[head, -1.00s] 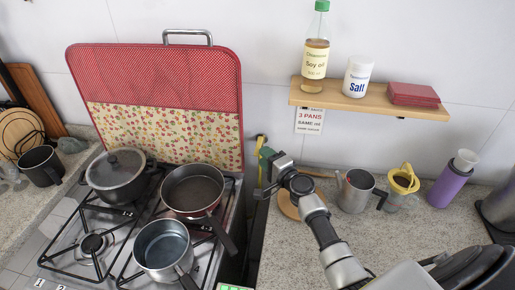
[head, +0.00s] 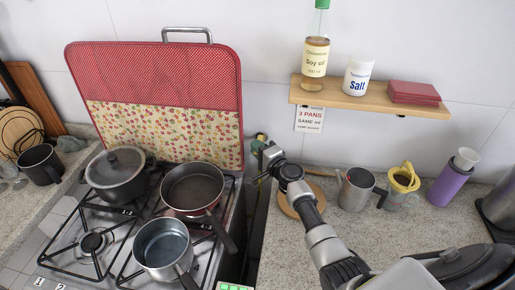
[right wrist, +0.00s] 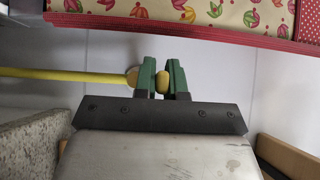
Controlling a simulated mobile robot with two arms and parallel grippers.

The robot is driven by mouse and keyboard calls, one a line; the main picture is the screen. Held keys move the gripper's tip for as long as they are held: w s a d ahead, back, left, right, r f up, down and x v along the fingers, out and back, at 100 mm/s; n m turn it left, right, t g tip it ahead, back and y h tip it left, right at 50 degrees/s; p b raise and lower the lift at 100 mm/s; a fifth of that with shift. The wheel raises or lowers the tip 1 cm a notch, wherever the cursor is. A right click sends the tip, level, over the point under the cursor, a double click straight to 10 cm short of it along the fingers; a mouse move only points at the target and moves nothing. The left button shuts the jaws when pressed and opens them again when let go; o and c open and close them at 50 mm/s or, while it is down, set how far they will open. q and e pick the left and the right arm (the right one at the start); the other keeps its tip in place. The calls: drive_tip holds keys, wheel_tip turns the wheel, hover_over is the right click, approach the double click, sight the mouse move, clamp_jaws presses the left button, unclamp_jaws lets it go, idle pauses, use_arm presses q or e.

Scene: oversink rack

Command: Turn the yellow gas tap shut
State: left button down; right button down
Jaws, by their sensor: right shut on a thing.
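The yellow gas tap handle (right wrist: 162,83) shows in the right wrist view between the two green fingers of my right gripper (right wrist: 162,76), which is shut on it. A brass-coloured fitting (right wrist: 132,76) sits just left of the fingers, at the end of a yellow gas pipe (right wrist: 65,75). In the head view my right gripper (head: 259,146) reaches to the wall just right of the stove. There the wrist and fingers hide most of the tap, so its angle cannot be told. My left gripper is not in view.
The stove (head: 125,246) holds a lidded pot (head: 117,176), a frying pan (head: 192,187) and a saucepan (head: 163,247). A red patterned cover (head: 150,85) stands behind it. A metal mug (head: 355,190) and purple bottle (head: 450,185) stand right. A shelf (head: 365,100) is above.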

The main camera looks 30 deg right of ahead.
drive_tip(key=shift+s+d+f+n+y+b, duration=0.1)
drive_tip(key=shift+d+f+n+y+b, duration=0.2)
drive_tip(key=shift+b, duration=0.35)
drive_tip(key=shift+s+d+r+n+g+y+b, duration=0.15)
drive_tip(key=shift+d+n+g+y+b, duration=0.3)
drive_tip(key=shift+n+g+y+b, duration=1.1)
drive_tip(key=shift+s+d+n+g+y+b, duration=0.15)
drive_tip(key=shift+d+n+y+b, duration=0.45)
drive_tip(key=shift+y+b, duration=2.05)
drive_tip(key=shift+s+d+r+n+g+y+b, duration=0.2)
drive_tip(key=shift+n+g+y+b, duration=0.8)
drive_tip(key=shift+b, duration=2.5)
drive_tip(key=shift+d+f+n+h, duration=0.1)
drive_tip(key=shift+n+h, duration=0.15)
drive_tip(key=shift+h, duration=0.15)
drive_tip(key=c, duration=1.2)
unclamp_jaws()
